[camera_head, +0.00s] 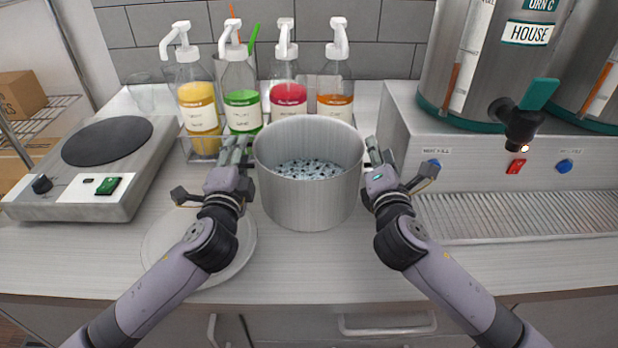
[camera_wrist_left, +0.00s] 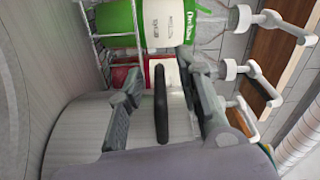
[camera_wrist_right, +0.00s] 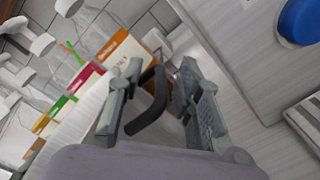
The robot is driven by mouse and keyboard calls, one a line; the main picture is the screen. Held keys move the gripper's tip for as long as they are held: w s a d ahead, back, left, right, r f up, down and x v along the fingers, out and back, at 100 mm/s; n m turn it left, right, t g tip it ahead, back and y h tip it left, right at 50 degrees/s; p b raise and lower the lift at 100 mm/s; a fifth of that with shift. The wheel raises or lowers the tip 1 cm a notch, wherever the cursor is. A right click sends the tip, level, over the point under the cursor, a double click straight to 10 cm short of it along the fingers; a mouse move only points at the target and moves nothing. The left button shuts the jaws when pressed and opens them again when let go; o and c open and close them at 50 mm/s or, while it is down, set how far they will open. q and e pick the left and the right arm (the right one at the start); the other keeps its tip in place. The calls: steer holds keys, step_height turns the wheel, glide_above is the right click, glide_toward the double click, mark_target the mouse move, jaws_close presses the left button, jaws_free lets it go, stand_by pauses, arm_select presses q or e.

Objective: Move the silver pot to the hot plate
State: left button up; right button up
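The silver pot (camera_head: 308,200) stands upright on the counter at the middle of the head view, with pale contents and dark bits inside. My left gripper (camera_head: 236,158) is at the pot's left side. In the left wrist view the pot's black handle (camera_wrist_left: 161,105) lies between its parted fingers, with gaps visible. My right gripper (camera_head: 379,160) is at the pot's right side. In the right wrist view another black handle (camera_wrist_right: 150,108) lies between its parted fingers. In the head view the handles are hidden by the grippers. The hot plate (camera_head: 107,141), a dark disc on a metal base, is at the left.
A round pale plate (camera_head: 235,262) lies on the counter under my left arm. Several pump bottles, including a yellow one (camera_head: 200,108), stand in a rack behind the pot. A metal urn station with a drip grate (camera_head: 520,215) fills the right. Front counter centre is clear.

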arm_select(q)
steer(key=shift+c, duration=0.2)
arm_select(e)
steer(key=shift+c, duration=0.3)
arm_select(q)
jaws_close()
arm_select(e)
jaws_close()
steer(key=shift+f, duration=0.1)
arm_select(q)
steer(key=shift+r, duration=0.35)
arm_select(e)
steer(key=shift+r, duration=0.35)
